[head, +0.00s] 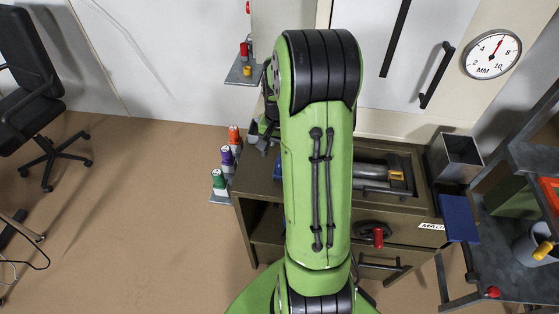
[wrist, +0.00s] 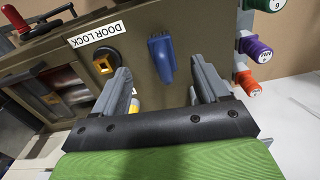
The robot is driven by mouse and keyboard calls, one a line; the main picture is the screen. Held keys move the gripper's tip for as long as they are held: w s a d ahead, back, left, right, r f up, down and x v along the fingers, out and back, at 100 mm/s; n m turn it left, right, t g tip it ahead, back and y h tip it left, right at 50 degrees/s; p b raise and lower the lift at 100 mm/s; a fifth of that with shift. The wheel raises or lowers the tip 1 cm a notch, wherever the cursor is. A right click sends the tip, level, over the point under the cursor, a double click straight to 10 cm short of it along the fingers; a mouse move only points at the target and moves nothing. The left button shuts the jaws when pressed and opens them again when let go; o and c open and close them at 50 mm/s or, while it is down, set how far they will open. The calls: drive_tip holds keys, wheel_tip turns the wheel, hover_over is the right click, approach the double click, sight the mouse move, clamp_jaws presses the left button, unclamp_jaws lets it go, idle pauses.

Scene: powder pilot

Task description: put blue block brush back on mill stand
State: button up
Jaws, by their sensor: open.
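The blue block brush (wrist: 161,58) shows in the wrist view against the olive-brown surface of the mill stand (wrist: 200,40), beyond my fingertips. I cannot tell whether it is resting on the stand or fixed to it. In the head view my gripper is mostly behind my arm.
A yellow-and-black door lock knob (wrist: 105,62) sits left of the brush.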

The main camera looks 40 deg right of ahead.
drive_tip(key=shift+r, duration=0.55)
drive_tip(key=a+r+n+t, duration=0.1)
drive_tip(key=a+r+n, duration=0.2)
drive_tip(key=a+r, duration=0.4)
drive_tip(key=s+a+r+n+t, duration=0.2)
drive_tip(key=s+a+r+n, duration=0.2)
drive_tip(key=s+a, duration=0.3)
drive_tip(key=s+a+r+n+t, duration=0.2)
drive_tip(key=s+a+r+n, duration=0.1)
drive_tip(key=s+a, duration=0.4)
drive_tip(key=shift+r+n+t, duration=0.3)
drive_tip(key=shift+r+n, duration=0.05)
drive_tip(key=shift+n, duration=0.35)
drive_tip(key=shift+d, duration=0.1)
